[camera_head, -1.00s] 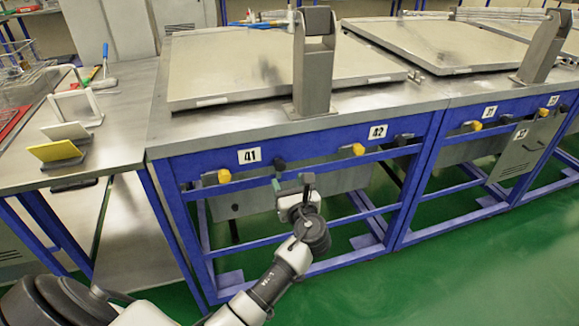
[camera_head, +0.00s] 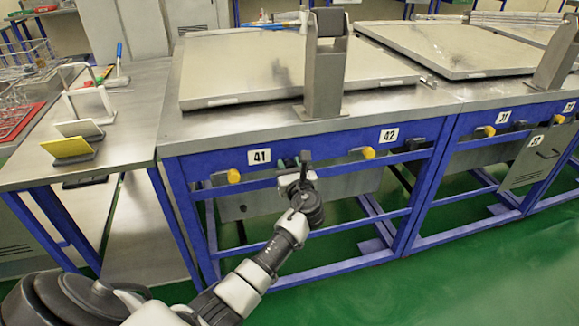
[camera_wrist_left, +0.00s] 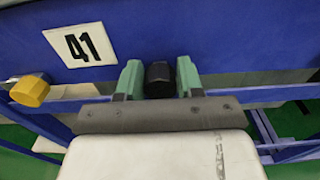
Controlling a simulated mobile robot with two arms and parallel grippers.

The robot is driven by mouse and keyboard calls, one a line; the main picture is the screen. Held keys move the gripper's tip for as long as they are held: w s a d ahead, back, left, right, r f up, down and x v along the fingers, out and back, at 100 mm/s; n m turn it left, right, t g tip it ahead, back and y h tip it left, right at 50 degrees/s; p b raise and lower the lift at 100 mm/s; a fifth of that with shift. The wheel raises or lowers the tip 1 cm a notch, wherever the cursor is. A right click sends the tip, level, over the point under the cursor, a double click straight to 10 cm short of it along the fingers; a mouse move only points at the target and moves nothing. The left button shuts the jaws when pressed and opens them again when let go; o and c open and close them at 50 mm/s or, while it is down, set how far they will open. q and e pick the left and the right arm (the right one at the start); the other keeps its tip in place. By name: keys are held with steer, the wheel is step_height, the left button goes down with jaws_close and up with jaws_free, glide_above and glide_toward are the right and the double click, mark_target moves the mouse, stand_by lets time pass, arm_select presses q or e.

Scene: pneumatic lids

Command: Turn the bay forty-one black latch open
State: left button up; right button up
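The bay forty-one black latch (camera_wrist_left: 160,79) is a dark knob on the blue front rail, right of the white 41 label (camera_wrist_left: 78,45). In the head view it is hidden by my left gripper (camera_head: 293,163). The 41 label (camera_head: 259,156) also shows in the head view. My right gripper is not in view.
A yellow knob (camera_head: 233,176) sits left of the black latch, also in the left wrist view (camera_wrist_left: 30,90). Another yellow knob (camera_head: 368,152) is under label 42 (camera_head: 389,134). A grey upright post (camera_head: 325,75) stands on the bench above. Green floor lies open in front.

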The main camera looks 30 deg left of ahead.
arm_select(q)
steer(key=c, duration=0.5)
steer(key=shift+o, duration=0.2)
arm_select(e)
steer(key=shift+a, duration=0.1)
arm_select(q)
steer(key=n+b, duration=0.1)
steer(key=n, duration=0.3)
steer(key=shift+f, duration=0.15)
steer(key=shift+n, duration=0.5)
steer(key=n+b, duration=0.4)
steer(key=n, duration=0.3)
steer(key=shift+s+a+f, duration=0.1)
steer(key=shift+f, duration=0.05)
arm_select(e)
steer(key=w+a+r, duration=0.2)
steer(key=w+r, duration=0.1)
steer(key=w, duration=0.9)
arm_select(q)
steer(key=n+b, duration=0.3)
steer(key=n, duration=0.2)
steer(key=shift+b, duration=0.3)
steer(key=shift+n, duration=0.5)
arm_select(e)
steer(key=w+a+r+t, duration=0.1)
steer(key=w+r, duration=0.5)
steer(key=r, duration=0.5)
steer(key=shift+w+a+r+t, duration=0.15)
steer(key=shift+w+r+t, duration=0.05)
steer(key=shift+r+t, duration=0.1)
